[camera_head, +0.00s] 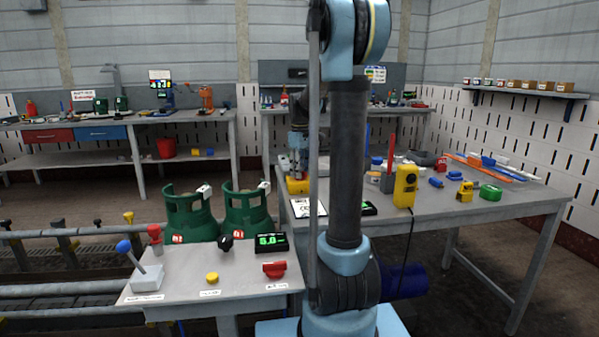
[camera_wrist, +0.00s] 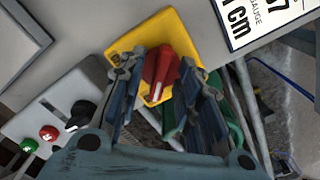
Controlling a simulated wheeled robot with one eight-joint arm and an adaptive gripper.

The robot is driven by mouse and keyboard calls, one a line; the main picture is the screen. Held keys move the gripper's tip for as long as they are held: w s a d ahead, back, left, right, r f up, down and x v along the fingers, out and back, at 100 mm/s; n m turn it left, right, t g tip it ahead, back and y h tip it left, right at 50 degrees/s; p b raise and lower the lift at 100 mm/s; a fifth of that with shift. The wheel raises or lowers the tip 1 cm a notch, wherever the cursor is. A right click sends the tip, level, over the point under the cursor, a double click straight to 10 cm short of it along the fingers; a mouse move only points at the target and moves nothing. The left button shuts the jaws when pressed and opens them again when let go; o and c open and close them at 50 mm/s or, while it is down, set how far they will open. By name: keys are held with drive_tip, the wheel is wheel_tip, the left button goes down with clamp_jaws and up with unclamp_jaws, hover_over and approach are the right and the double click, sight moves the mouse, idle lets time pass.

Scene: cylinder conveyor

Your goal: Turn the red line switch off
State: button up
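A red switch handle (camera_wrist: 162,76) stands on a yellow plate (camera_wrist: 178,28) in the wrist view. It looks like the red line switch, but I read no label on it. My gripper (camera_wrist: 163,70) is open, with one finger on each side of the red handle and small gaps showing. In the head view my gripper (camera_head: 298,160) points down at the yellow plate (camera_head: 297,186) on the right table; the handle is hidden there.
A grey box with a black knob (camera_wrist: 82,115) and red and green buttons (camera_wrist: 48,132) is left of the plate in the wrist view. A white gauge card (camera_head: 308,207) lies beside the plate. A yellow device (camera_head: 405,186) stands to the right. Green cylinders (camera_head: 190,217) stand left.

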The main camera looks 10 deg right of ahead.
clamp_jaws()
drive_tip(key=shift+m, duration=0.3)
drive_tip(key=m, duration=0.3)
drive_tip(key=shift+m, duration=0.3)
drive_tip(key=m, duration=0.4)
drive_tip(key=shift+m, duration=0.3)
drive_tip(key=m, duration=0.9)
unclamp_jaws()
